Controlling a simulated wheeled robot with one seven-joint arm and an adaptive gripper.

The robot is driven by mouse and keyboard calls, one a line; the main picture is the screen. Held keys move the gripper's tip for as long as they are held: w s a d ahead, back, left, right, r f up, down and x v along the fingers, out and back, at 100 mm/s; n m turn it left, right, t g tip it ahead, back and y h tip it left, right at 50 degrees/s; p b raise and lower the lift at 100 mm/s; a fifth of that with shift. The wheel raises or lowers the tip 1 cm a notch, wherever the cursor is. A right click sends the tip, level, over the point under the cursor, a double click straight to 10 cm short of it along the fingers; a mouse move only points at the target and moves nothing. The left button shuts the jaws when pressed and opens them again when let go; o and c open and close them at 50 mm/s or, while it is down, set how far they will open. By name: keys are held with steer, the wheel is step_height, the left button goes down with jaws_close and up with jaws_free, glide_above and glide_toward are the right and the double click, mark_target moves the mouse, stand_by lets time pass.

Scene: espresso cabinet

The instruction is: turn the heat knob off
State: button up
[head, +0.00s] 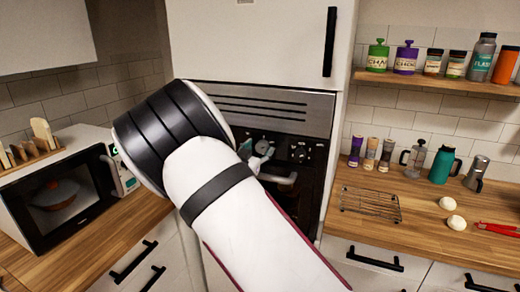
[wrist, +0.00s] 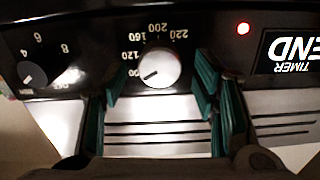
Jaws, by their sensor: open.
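The heat knob (wrist: 158,68) is a pale round dial with a dark pointer line, ringed by numbers such as 120, 160, 200 and 220. It is in the upper middle of the wrist view, and its line points to the lower left. My gripper (wrist: 157,88) is open, with one green-padded finger to each side of the knob and gaps between. In the head view my gripper (head: 262,163) is at the oven's control panel, partly hidden by my arm. I cannot tell from these views how deep the fingertips reach.
A second knob (wrist: 32,74) with numbers 4, 6 and 8 sits at the left of the panel, near the left finger. A red light (wrist: 243,28) and timer label (wrist: 294,50) are at right. A microwave (head: 65,190) stands left; a wire rack (head: 370,204) lies right.

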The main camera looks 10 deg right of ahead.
steer(key=shift+w+d, duration=0.45)
steer(key=shift+w, duration=0.1)
steer(key=c, duration=1.2)
steer(key=shift+o, duration=0.2)
steer(key=shift+n, duration=0.3)
steer(key=n, duration=1.1)
steer(key=shift+a+f+b, duration=0.1)
steer(key=shift+f+b, duration=0.05)
steer(key=shift+b, duration=0.25)
steer(key=shift+n, duration=0.3)
